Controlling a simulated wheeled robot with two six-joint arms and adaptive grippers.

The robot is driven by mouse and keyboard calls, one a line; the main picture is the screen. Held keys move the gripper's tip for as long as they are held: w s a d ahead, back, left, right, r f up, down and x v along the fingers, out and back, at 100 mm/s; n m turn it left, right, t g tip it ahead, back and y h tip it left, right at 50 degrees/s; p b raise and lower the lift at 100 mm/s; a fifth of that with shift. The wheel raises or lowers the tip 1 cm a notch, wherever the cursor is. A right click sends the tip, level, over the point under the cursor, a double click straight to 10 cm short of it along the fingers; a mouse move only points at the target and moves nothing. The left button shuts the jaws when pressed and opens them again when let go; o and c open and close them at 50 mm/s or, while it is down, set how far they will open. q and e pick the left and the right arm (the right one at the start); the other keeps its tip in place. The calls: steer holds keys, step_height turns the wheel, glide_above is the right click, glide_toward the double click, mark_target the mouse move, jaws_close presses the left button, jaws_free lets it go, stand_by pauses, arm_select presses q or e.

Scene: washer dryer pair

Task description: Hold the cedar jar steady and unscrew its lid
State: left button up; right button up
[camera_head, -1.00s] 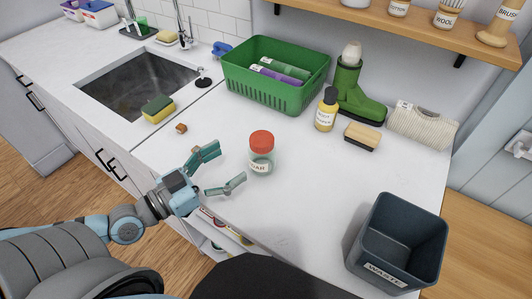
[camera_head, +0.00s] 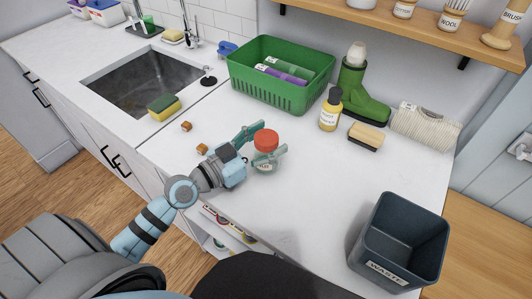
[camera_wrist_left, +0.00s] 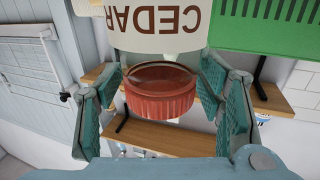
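The cedar jar (camera_head: 266,163) is a clear jar with a red lid (camera_head: 266,140). It stands upright on the white counter. My left gripper (camera_head: 273,138) is at the jar, with one finger on its far side and one on its near side. In the left wrist view the red lid (camera_wrist_left: 160,92) shows between the two fingers, below the CEDAR label (camera_wrist_left: 158,22), which appears upside down. The fingers are spread with narrow gaps beside the lid; whether they touch the jar body I cannot tell. My right gripper is not in view.
A green basket (camera_head: 262,92) with tubes, a yellow bottle (camera_head: 330,112), a green boot (camera_head: 358,95) and a brush (camera_head: 366,137) stand behind the jar. A dark waste bin (camera_head: 392,283) is at the right. Two small brown cubes (camera_head: 202,149) lie left. Counter right of the jar is clear.

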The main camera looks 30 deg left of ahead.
arm_select(q)
steer(key=c, duration=0.8)
steer(key=shift+r, duration=0.2)
steer(key=shift+c, duration=0.8)
step_height(320, 180, up, 20)
steer(key=p, duration=1.2)
steer(key=shift+p, duration=0.4)
steer(key=shift+c, duration=0.8)
steer(key=shift+f, duration=0.15)
steer(key=o, duration=0.9)
steer(key=shift+c, duration=0.2)
jaws_close()
steer(key=s+d+f+h+b, duration=0.1)
steer(key=s+d+f+b, duration=0.2)
steer(key=s+f, duration=0.4)
steer(key=shift+s+d+f+m+g+b, duration=0.15)
steer(key=shift+s+d+m+g+b, duration=0.2)
steer(key=shift+s+b, duration=0.7)
